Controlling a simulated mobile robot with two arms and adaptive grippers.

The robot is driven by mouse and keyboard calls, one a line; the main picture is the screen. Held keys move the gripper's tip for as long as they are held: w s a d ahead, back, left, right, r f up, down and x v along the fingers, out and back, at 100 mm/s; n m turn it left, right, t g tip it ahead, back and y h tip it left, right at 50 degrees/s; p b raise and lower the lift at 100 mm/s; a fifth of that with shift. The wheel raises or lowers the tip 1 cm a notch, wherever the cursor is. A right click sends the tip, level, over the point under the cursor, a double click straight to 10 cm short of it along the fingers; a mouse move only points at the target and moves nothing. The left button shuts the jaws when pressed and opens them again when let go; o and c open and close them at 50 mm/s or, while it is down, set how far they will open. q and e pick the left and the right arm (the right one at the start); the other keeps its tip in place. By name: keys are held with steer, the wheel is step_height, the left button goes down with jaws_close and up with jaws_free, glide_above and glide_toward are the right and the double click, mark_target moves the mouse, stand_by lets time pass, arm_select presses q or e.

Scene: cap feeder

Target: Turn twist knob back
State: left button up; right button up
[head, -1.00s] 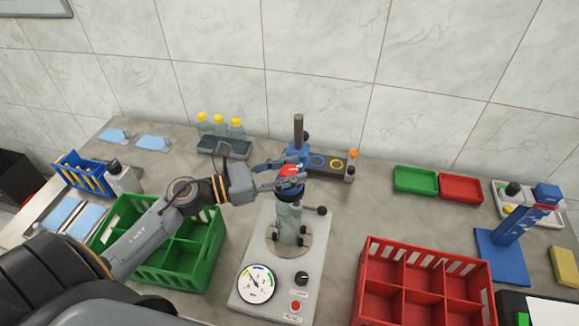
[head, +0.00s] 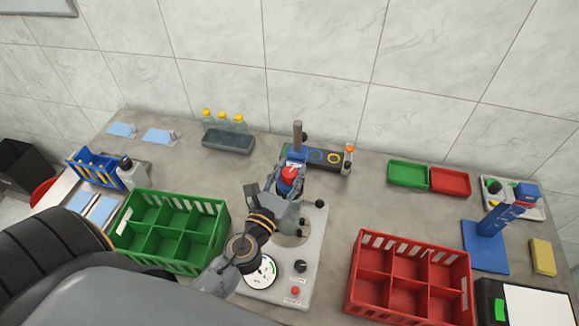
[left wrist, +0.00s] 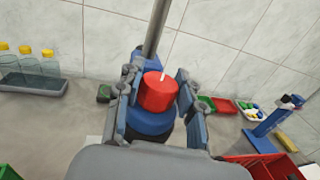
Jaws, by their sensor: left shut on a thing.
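The red twist knob (head: 289,172), with a white mark on its top, sits on a blue collar at the upper end of the grey machine (head: 316,225). In the left wrist view the knob (left wrist: 158,92) is in the middle, above the wide blue collar (left wrist: 150,122). My left gripper (head: 286,181) is shut on the knob, with one finger on each side; the fingers (left wrist: 160,100) also show in the left wrist view. The wrist covers part of the machine's column and dial. My right gripper is not in view.
A green crate (head: 222,225) stands left of the machine and a red crate (head: 365,245) to its right. A dark post (head: 298,135) rises close behind the knob. The panel has a black knob (head: 300,266) and a red button (head: 295,291). Bottles (head: 222,121) stand at the back.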

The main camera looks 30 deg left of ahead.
arm_select(q)
steer(key=n+y, duration=0.2)
steer(key=y, duration=0.2)
steer(key=shift+n+g, duration=0.3)
steer(key=shift+g, duration=0.1)
steer(key=shift+n+g+y+b, duration=0.45)
steer(key=shift+n+y, duration=0.45)
steer(key=shift+y, duration=0.4)
steer(key=o, duration=1.2)
steer(key=shift+s, duration=0.1)
steer(key=v, duration=1.1)
steer(key=shift+s+d, duration=0.25)
steer(key=shift+d, duration=0.1)
